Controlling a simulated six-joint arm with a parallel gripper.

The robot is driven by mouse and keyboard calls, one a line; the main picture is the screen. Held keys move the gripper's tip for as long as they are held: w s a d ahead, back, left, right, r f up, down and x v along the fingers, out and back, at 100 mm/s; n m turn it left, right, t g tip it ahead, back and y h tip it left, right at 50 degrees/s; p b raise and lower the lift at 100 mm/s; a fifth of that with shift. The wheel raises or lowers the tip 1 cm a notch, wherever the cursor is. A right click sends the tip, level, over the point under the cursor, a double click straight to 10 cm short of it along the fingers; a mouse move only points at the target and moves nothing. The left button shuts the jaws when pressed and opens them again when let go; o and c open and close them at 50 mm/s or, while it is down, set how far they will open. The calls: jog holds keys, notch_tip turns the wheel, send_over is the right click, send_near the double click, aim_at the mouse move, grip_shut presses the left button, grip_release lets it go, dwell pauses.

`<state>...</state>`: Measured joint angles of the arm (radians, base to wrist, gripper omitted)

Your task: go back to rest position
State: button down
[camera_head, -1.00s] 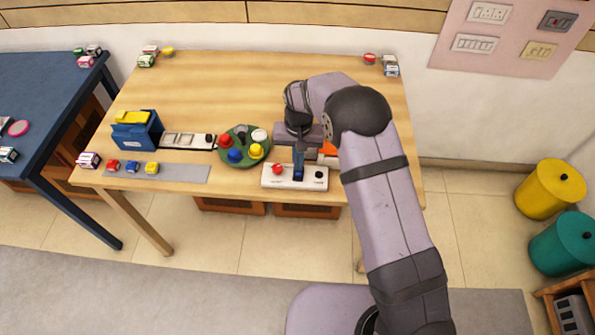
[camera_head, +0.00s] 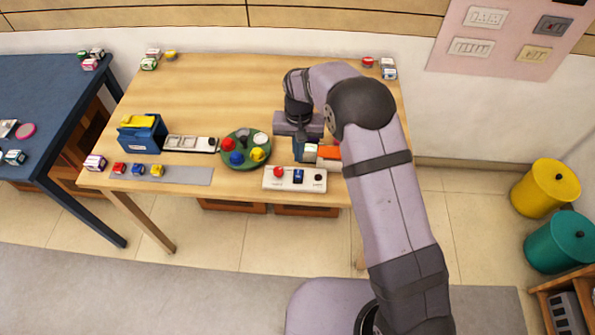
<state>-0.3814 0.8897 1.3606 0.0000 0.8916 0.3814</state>
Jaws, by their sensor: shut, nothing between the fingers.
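My gripper (camera_head: 299,158) hangs over the front middle of the wooden table (camera_head: 225,90), pointing down. Its fingers look shut and empty. Just below it in the picture, a white board (camera_head: 270,184) lies near the table's front edge. It carries a red knob (camera_head: 278,172), a blue piece (camera_head: 298,176) and a black knob (camera_head: 318,177). The gripper is apart from the blue piece. My arm hides part of the table to the right of the gripper.
A green round tray (camera_head: 226,157) with coloured pieces stands left of the gripper. Further left are a white tray (camera_head: 188,143), a blue box (camera_head: 150,138) and a grey strip (camera_head: 190,175) with small blocks. An orange item (camera_head: 328,152) is beside the gripper. The back middle is clear.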

jog(key=shift+r, duration=0.4)
jog(key=s+d+f+n+g+h, duration=0.15)
jog(key=s+d, duration=0.25)
jog(key=s, duration=0.4)
jog(key=s+d+f+n+g+y, duration=0.1)
jog(key=s+d+f+n, duration=0.15)
jog(key=s, duration=0.55)
jog(key=s+d+r+m, duration=0.2)
jog(key=s+d+r, duration=0.6)
jog(key=s, duration=0.4)
jog(key=w+d+r+m+t, duration=0.2)
jog(key=d+r, duration=0.2)
jog(key=r, duration=0.1)
jog(key=shift+w+d+r, duration=0.25)
jog(key=shift+w+d, duration=0.05)
